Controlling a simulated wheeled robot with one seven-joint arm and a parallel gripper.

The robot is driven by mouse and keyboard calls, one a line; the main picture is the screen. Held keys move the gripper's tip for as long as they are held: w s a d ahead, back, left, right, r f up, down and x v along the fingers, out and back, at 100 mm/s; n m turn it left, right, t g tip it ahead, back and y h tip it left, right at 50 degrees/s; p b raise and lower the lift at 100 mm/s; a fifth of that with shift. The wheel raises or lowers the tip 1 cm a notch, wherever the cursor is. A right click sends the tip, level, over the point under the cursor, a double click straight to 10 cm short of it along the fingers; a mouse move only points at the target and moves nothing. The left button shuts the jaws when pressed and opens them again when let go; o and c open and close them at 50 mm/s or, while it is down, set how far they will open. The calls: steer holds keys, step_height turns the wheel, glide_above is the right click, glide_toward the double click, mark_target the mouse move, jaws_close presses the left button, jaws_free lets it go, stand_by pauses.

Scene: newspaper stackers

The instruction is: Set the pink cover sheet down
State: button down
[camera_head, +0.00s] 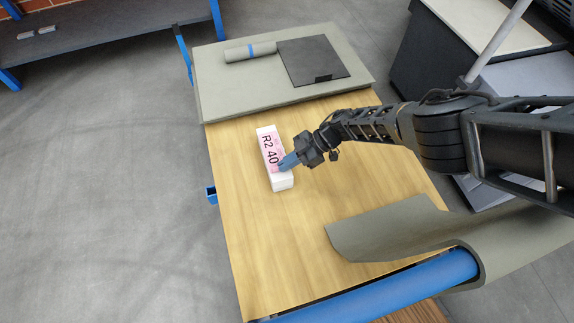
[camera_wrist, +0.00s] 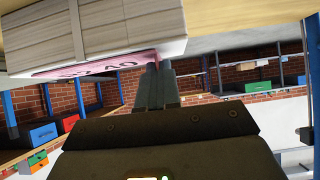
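The pink cover sheet (camera_head: 268,143) lies along the top of a white paper stack (camera_head: 283,184) on the wooden table. Its dark print reads "R2 40". My gripper (camera_head: 284,163) reaches in from the right to the sheet's near end, its blue-grey fingers over the stack top. In the wrist view, which is turned over, the fingers (camera_wrist: 160,67) are close together with the edge of the pink sheet (camera_wrist: 95,69) at their tips. They look shut on that edge. The layered side of the stack (camera_wrist: 100,35) is close by. The exact grip line is hidden.
A grey mat (camera_head: 225,95) at the table's back carries a grey roll (camera_head: 250,51) with a blue band and a dark folder (camera_head: 313,60). Another grey mat (camera_head: 390,228) curls over a blue roller (camera_head: 400,287) in front. Bare wood (camera_head: 245,235) is clear around the stack.

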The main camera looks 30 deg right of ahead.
steer(key=shift+r, duration=0.1)
steer(key=c, duration=1.8)
jaws_free()
steer(key=shift+f, duration=0.2)
steer(key=o, duration=0.5)
steer(key=shift+c, duration=0.2)
steer(key=shift+r, duration=0.1)
steer(key=shift+r, duration=0.15)
steer(key=p+v, duration=0.4)
steer(key=v, duration=0.8)
steer(key=shift+p, duration=0.4)
